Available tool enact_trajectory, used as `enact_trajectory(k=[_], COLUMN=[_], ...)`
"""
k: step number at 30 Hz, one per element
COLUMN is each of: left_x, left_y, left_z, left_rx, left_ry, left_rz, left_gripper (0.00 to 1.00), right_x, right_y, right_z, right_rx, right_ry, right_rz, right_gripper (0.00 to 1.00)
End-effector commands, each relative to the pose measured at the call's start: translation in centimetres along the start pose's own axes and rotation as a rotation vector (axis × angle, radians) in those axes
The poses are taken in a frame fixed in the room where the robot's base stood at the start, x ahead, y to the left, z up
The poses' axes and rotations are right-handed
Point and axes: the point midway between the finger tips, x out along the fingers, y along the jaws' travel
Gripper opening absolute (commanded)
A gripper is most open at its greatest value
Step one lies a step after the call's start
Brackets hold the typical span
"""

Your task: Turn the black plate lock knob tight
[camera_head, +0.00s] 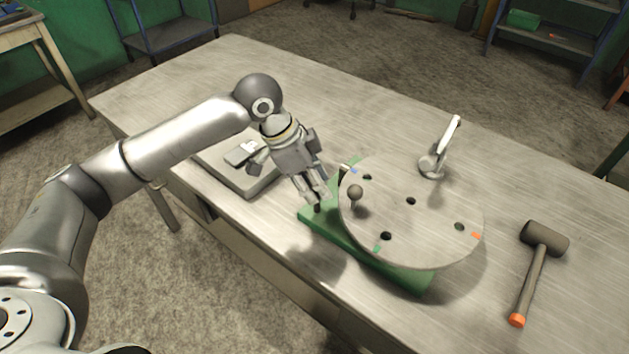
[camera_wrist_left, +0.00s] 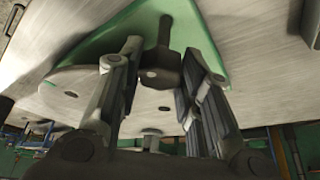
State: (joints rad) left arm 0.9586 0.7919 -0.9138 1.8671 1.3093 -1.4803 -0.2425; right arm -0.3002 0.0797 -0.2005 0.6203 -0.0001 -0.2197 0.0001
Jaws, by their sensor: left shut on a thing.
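The black plate lock knob (camera_wrist_left: 160,70) shows between the fingers of my left gripper (camera_wrist_left: 161,72) in the wrist view, at the narrow end of the green base. In the head view my left gripper (camera_head: 317,197) points down at the near left corner of the green base (camera_head: 385,269). It is shut on the knob, which its fingers mostly hide there. The round grey plate (camera_head: 430,225) lies on the green base, with several dark holes and coloured marks. A dark ball-topped handle (camera_head: 355,193) stands on the plate, right of the gripper. My right gripper is not in view.
A small clamp with a white lever (camera_head: 437,160) stands behind the plate. A mallet (camera_head: 536,262) lies on the right. The table's back left (camera_head: 205,82) is clear.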

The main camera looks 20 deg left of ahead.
Motion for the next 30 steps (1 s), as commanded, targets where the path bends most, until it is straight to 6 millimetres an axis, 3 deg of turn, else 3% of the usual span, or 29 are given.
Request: enact_trajectory(k=[11, 21, 30], left_x=[-0.4, -0.5, -0.2], left_y=[-0.1, -0.2, -0.3], left_z=[-0.2, -0.3, -0.4], left_rx=[0.085, 0.341, 0.606], left_ry=[0.0, 0.002, 0.003], left_rz=[0.038, 0.146, 0.254], left_gripper=[0.09, 0.09, 0.09], right_x=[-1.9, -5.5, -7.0], right_y=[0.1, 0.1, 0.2], right_z=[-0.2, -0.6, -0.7], right_rx=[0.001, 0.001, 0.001], right_ry=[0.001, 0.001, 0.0], right_rz=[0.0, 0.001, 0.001], right_gripper=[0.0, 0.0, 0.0])
